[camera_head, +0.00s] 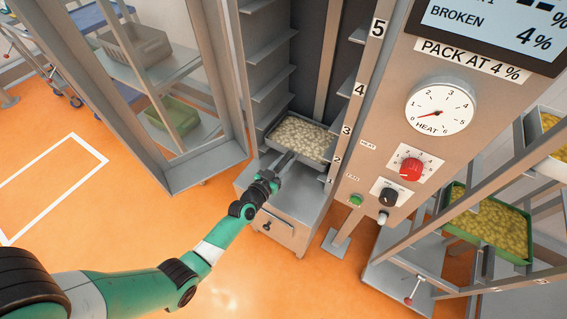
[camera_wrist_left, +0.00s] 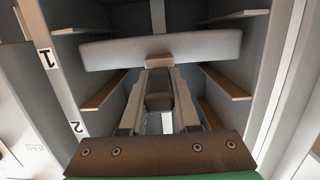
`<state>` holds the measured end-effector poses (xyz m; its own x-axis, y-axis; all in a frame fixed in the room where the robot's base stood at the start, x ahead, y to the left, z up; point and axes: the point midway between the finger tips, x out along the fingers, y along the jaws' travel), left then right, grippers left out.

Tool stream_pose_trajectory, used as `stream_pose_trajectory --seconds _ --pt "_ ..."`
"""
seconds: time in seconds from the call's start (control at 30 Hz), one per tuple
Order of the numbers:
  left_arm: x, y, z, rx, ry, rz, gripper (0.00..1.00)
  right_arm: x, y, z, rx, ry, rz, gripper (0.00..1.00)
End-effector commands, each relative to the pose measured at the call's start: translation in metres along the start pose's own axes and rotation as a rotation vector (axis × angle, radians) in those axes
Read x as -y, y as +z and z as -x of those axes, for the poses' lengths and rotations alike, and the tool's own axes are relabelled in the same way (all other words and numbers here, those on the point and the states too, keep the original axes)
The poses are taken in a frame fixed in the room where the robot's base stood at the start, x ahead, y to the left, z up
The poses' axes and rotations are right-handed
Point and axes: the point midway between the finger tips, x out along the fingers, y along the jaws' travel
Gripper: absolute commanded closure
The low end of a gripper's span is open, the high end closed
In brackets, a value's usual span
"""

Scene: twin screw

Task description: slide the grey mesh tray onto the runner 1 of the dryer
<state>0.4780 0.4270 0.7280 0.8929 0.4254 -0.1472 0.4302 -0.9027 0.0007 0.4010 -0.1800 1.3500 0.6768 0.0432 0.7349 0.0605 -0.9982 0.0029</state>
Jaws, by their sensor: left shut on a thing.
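The grey mesh tray (camera_head: 303,138), filled with pale pieces, is in the open front of the dryer (camera_head: 318,50). My left gripper (camera_head: 286,160) is shut on the tray's front edge; the wrist view shows its fingers (camera_wrist_left: 159,75) at a small brown tab in the middle of the tray's front wall (camera_wrist_left: 160,48). In the wrist view the tray is about level with the label 1 (camera_wrist_left: 47,58), with the label 2 (camera_wrist_left: 77,127) lower in that picture. Whether the tray rests on a runner I cannot tell. My right gripper is not in view.
Empty runners (camera_head: 268,48) line the dryer's left wall above the tray. A metal frame (camera_head: 205,172) stands at the dryer's left. The control panel (camera_head: 410,130) is at the right, with a rack holding a green tray (camera_head: 487,226) of yellow pieces beyond it.

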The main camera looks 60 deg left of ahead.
Motion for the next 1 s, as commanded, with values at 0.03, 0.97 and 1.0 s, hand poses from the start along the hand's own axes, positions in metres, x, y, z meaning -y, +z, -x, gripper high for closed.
stream_pose_trajectory --seconds 0.03,0.97,1.0 --pt "0.000 -0.002 -0.001 -0.007 -0.002 0.000 1.00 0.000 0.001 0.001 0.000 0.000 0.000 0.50" --pt "0.000 0.009 -0.002 -0.007 -0.002 0.000 1.00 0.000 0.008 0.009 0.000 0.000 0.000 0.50" --pt "0.000 0.009 -0.002 -0.007 -0.002 0.000 1.00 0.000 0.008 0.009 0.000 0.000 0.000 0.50"
